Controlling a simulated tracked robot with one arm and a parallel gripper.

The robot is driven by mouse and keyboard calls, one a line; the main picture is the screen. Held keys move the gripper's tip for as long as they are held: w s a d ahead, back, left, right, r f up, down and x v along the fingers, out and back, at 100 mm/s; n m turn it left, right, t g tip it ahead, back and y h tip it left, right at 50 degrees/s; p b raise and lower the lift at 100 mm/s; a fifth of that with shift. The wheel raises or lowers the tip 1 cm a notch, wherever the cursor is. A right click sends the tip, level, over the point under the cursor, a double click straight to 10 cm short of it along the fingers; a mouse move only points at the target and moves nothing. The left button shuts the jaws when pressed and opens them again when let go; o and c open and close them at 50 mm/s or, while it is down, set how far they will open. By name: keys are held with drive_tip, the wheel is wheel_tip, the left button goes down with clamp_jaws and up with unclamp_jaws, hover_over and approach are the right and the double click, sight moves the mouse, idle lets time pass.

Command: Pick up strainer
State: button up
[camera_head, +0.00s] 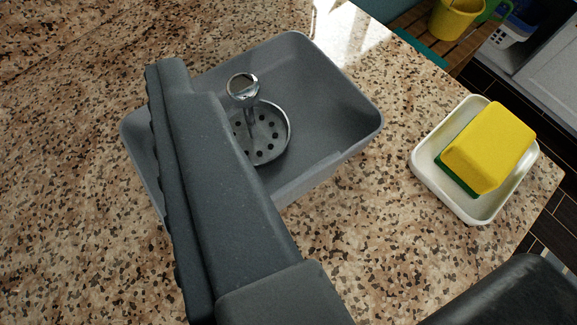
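The strainer (267,143) is a round metal sink strainer with holes and an upright stem topped by a shiny round knob. It stands in the grey basin (330,85) on the countertop. My gripper (172,80) shows as one dark finger with a ribbed pad along its left side. The finger crosses the left part of the basin in the picture and hides the strainer's left edge. The pad is bare, with countertop and basin showing beside it. Nothing is seen held, and the gripper's height above the basin is unclear.
A white dish (425,165) with a yellow and green sponge (488,147) sits right of the basin, near the counter edge. Speckled countertop (70,150) is clear on the left. Beyond the edge are a yellow bucket (457,20) on a wooden slatted surface and dark floor.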

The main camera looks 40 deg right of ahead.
sight(245, 101)
drive_tip(key=s+d+f+g+h, duration=0.1)
drive_tip(key=s+d+f+h, duration=0.2)
drive_tip(key=f, duration=0.7)
drive_tip(key=shift+m, duration=0.4)
drive_tip(key=x, duration=0.8)
drive_tip(key=shift+w+d+r, duration=0.1)
drive_tip(key=shift+d+r, duration=0.05)
drive_tip(key=shift+d, duration=0.25)
drive_tip(key=shift+r+x, duration=0.15)
drive_tip(key=shift+x, duration=1.2)
drive_tip(key=shift+r+x, duration=0.15)
drive_tip(key=shift+x, duration=1.15)
drive_tip(key=shift+w+d+f, duration=0.3)
drive_tip(key=shift+w, duration=0.25)
drive_tip(key=shift+r, duration=0.1)
clamp_jaws()
